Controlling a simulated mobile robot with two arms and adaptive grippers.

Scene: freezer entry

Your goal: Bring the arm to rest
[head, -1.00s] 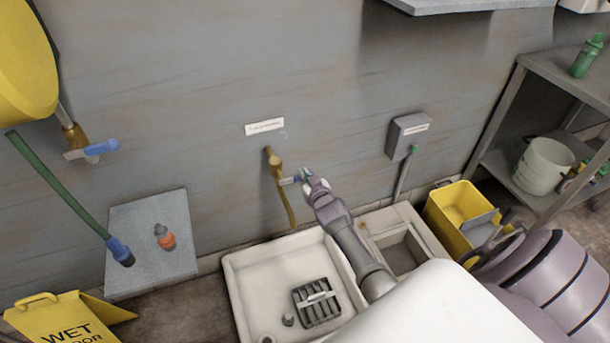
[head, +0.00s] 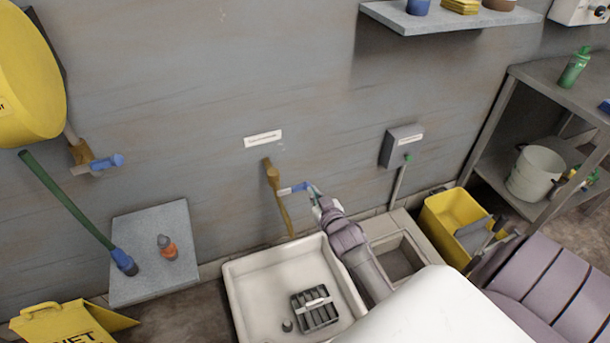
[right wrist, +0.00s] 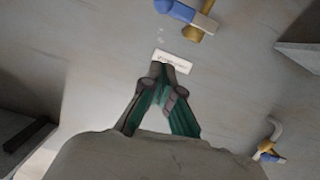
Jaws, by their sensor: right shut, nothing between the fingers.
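My right arm comes in from the lower right in the head view. Its gripper (head: 315,191) is shut and empty, just right of the blue lever (head: 301,187) of a brass wall tap (head: 270,172). I cannot tell in this view whether it touches the lever. In the right wrist view, the closed fingers (right wrist: 159,72) meet in front of the wall, by a white label (right wrist: 173,62). A blue-handled tap (right wrist: 192,32) shows above them, apart from the fingers. My left gripper is not in view.
Below the tap is a white basin (head: 258,280) holding a dark grate (head: 314,308). A yellow bucket (head: 440,215) and a metal shelf unit (head: 540,75) stand right. A hose (head: 65,198), a grey block (head: 135,230) and a yellow wet-floor sign (head: 50,325) are left.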

